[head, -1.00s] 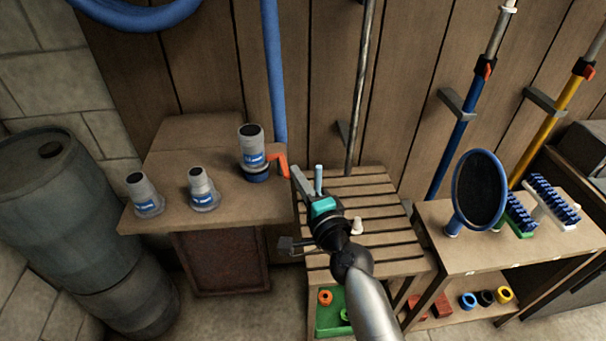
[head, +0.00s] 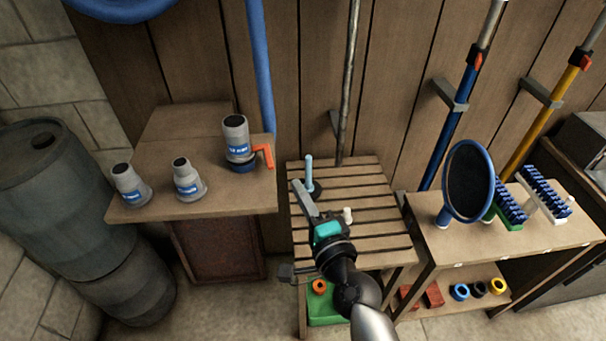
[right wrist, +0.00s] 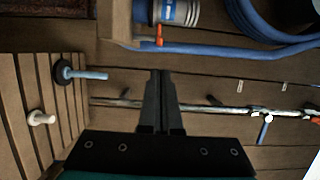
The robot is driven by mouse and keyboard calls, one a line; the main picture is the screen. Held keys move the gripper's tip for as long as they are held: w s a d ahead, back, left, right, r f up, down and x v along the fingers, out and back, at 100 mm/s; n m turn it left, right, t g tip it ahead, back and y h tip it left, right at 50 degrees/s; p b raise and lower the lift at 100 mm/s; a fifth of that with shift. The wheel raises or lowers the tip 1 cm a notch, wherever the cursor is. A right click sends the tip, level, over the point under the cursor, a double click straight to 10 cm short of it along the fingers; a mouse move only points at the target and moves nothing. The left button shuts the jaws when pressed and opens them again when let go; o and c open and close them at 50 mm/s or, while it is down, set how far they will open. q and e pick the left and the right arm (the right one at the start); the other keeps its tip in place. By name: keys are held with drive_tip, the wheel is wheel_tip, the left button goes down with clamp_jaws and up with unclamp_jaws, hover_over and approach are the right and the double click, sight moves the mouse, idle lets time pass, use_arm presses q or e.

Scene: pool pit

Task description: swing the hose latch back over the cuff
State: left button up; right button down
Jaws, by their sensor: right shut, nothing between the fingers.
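The hose cuff (head: 236,134) is a grey cylinder with a blue label and a dark open top. It stands upright on a blue base ring at the right side of the wooden side shelf. The orange hose latch (head: 264,155) sticks out to the right of the cuff, its end bent down; it is not over the cuff. Cuff (right wrist: 181,12) and latch (right wrist: 159,36) also show at the top of the right wrist view. My right gripper (head: 300,186) is shut and empty, right of and apart from the latch. It also shows in the right wrist view (right wrist: 161,74). My left gripper is out of view.
Two more grey fittings (head: 188,180) stand left on the shelf. A slatted table (head: 375,215) lies below my right gripper, with a light-blue upright peg (head: 309,171) and a white knob (head: 347,215). A blue hose (head: 260,75) hangs behind the cuff. Poles lean against the wall.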

drive_tip(key=shift+s+a, duration=0.15)
drive_tip(key=shift+s, duration=0.95)
